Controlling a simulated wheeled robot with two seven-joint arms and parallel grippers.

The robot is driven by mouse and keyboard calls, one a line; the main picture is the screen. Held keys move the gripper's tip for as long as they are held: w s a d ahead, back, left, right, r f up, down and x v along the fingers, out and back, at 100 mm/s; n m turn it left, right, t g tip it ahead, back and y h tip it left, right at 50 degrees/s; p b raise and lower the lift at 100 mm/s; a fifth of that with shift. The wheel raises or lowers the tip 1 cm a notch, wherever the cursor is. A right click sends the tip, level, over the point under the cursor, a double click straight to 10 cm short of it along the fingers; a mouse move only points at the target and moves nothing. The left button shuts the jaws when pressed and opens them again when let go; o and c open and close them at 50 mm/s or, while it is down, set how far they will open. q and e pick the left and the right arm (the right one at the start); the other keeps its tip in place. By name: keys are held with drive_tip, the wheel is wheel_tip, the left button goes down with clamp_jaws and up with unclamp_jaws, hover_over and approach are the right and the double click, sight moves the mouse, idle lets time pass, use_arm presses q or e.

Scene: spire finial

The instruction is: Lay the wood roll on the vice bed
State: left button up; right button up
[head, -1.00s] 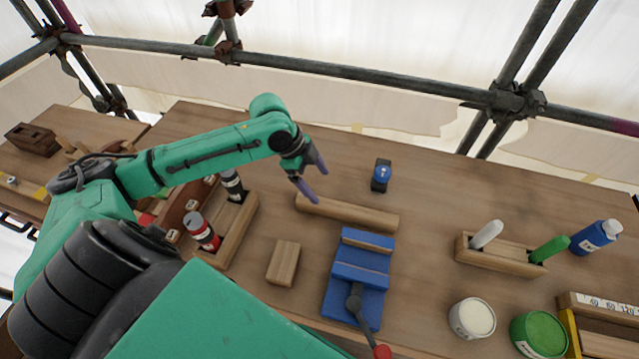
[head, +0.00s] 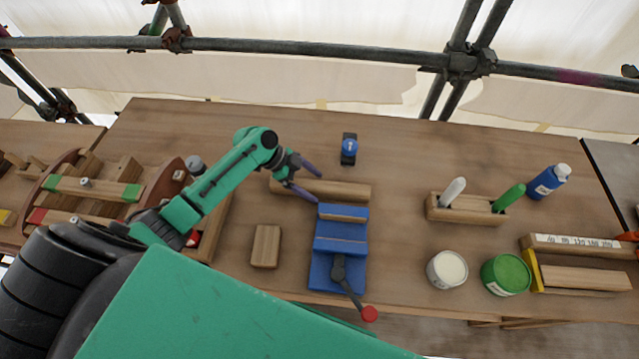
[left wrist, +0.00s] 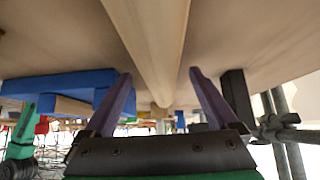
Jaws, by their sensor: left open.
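The wood roll (head: 345,190) is a long, pale brown rounded bar lying on the bench just behind the vice. In the left wrist view the roll (left wrist: 155,45) runs lengthwise between my fingers. The blue vice (head: 338,247) stands in front of the roll; its bed has a wooden strip near the back, and a dark lever with a red knob at the front. My left gripper (head: 317,187) is open, with its fingers on either side of the roll near its middle. I cannot tell whether they touch it. My right gripper is out of view.
A small wood block (head: 265,246) lies left of the vice. A small blue-topped item (head: 349,149) stands behind the roll. To the right are a wooden holder (head: 468,212), a white pot (head: 447,269) and a green pot (head: 505,274). The bench between vice and holder is clear.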

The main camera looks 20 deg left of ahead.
use_arm(q)
drive_tip(key=shift+x, duration=0.75)
clamp_jaws()
drive_tip(key=shift+w, duration=0.1)
drive_tip(key=shift+r, duration=0.1)
